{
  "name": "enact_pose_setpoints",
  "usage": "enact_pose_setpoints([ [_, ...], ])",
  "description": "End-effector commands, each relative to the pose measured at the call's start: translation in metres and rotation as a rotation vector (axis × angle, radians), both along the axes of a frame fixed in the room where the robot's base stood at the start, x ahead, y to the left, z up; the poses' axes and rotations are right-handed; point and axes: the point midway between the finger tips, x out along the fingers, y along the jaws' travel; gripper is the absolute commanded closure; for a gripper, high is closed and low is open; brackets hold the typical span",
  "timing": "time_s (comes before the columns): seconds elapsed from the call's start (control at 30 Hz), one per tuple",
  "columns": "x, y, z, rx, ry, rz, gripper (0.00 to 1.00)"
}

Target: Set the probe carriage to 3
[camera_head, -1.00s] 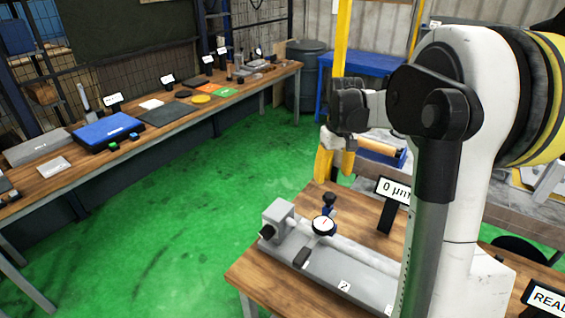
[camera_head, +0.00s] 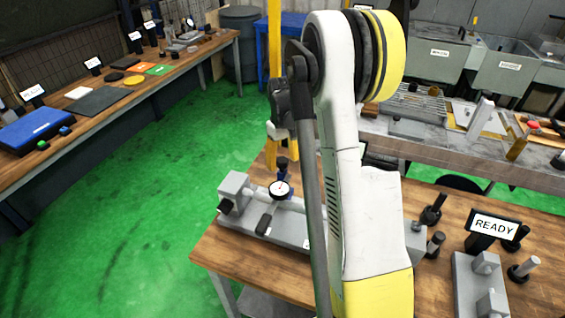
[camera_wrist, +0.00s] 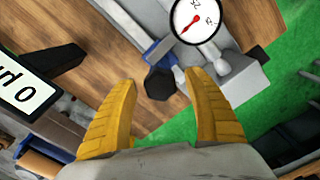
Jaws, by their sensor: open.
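The probe carriage carries a round white dial gauge (camera_head: 279,189) with a red needle, and it stands near the left end of a long grey bed (camera_head: 252,236). In the wrist view the dial (camera_wrist: 195,20) is at the top, beside a blue bar and a black knob (camera_wrist: 160,84). My gripper (camera_wrist: 160,92) is open, its two yellow fingers on either side of the knob in the picture. I cannot tell whether they touch it. In the head view the gripper is partly hidden by my arm.
A sign reading "0 µm" (camera_wrist: 27,95) stands close to the left finger in the wrist view. A READY sign (camera_head: 491,227) and several black-topped posts stand on the wooden bench (camera_head: 235,258) at right. Green floor is clear to the left.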

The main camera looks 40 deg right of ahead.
Motion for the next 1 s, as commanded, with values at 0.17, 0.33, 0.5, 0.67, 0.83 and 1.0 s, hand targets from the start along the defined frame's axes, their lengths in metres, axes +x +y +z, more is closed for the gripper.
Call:
enact_pose_setpoints([
  [0.17, 0.000, 0.000, -0.001, 0.000, 0.000, 0.000, 0.39],
  [0.33, 0.000, 0.000, -0.001, 0.000, 0.000, 0.000, 0.63],
  [0.5, 0.000, 0.000, -0.001, 0.000, 0.000, 0.000, 1.00],
  [0.67, 0.000, 0.000, -0.001, 0.000, 0.000, 0.000, 1.00],
  [0.83, -0.007, -0.004, -0.001, 0.000, 0.001, -0.002, 1.00],
  [1.0, -0.032, -0.018, -0.002, 0.000, 0.001, -0.004, 1.00],
])
